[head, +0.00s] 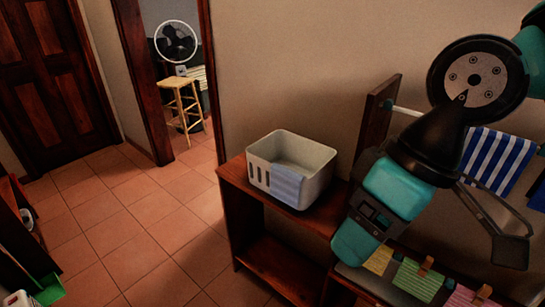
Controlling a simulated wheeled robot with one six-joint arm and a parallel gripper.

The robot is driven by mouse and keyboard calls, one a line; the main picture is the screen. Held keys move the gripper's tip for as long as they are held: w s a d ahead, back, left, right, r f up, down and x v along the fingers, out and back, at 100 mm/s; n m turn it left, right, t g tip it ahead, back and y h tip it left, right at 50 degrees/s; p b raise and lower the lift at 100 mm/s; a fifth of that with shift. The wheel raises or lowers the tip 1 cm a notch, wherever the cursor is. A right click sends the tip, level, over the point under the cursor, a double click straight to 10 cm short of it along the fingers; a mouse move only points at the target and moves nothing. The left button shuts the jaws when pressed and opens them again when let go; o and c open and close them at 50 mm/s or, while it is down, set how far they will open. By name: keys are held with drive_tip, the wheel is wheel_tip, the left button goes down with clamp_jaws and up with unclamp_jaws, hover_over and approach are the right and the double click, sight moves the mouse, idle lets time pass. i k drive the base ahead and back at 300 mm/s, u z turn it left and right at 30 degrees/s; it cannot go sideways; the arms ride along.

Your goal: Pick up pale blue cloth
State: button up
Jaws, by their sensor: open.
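The pale blue cloth (287,187) hangs over the front rim of a white basket (318,162), folded down its outside face. The basket has slots in its side and stands on a reddish wood shelf unit (232,170). My gripper (435,250) is at the right, apart from the cloth and to its right. Its jaws are spread and no held object shows. My arm and gripper hide part of the wall and the surface behind them.
A blue-and-white striped cloth (495,158) hangs at the right. Yellow, green (418,281) and pink pieces with clothespins lie below my gripper. A dark upright panel (378,122) stands right of the basket. Tiled floor (150,235) lies open at left, with a stool (181,100) beyond the doorway.

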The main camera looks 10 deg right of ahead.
sight(285, 183)
drive_tip(key=k, duration=1.3)
drive_tip(key=u, duration=0.5)
drive_tip(key=i, duration=0.55)
drive_tip(key=u, duration=0.55)
drive_tip(key=i, duration=0.7)
drive_tip(key=z, duration=0.75)
drive_tip(key=i, duration=0.75)
drive_tip(key=z, duration=0.75)
